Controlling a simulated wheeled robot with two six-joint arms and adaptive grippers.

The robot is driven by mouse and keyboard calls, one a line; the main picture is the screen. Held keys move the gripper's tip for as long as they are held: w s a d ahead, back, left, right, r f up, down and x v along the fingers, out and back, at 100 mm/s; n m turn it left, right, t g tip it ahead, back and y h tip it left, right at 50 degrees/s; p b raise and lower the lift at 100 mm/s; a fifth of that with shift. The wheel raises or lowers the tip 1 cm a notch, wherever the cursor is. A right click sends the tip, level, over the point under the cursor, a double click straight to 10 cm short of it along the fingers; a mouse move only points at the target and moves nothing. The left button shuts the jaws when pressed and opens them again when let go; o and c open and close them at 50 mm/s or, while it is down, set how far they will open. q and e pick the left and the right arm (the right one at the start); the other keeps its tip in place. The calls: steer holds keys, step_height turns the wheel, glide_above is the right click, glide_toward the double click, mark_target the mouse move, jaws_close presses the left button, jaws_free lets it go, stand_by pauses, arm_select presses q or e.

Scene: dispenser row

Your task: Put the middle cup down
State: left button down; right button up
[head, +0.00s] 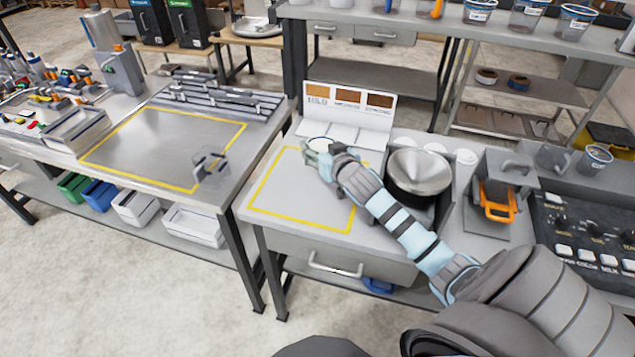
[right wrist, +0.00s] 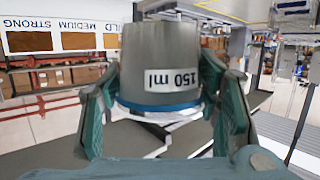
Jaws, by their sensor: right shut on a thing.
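My right gripper (head: 322,150) is shut on a grey cup with a blue band and a "150 ml" label; the cup (right wrist: 160,65) fills the middle of the right wrist view, between the two fingers. That view looks upside down. In the head view the cup's pale rim (head: 318,143) shows at the fingers, by the far edge of a yellow-outlined area (head: 290,190) on the bench. The fingers and arm hide most of the cup there. I cannot tell whether its base touches the bench. My left gripper is not in view.
Behind the cup stands a sample board (head: 347,108) with brown swatches. Right of my forearm are a metal funnel bowl (head: 420,172), an orange-handled device (head: 497,203) and a knob panel (head: 585,225). More cups stand on the back shelf (head: 400,14). The outlined area's front is clear.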

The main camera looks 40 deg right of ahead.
step_height(320, 180, down, 13)
steer(key=b, duration=0.2)
steer(key=shift+w+b, duration=0.1)
steer(key=shift+b, duration=0.3)
steer(key=shift+f, duration=0.15)
steer(key=o, duration=1.4)
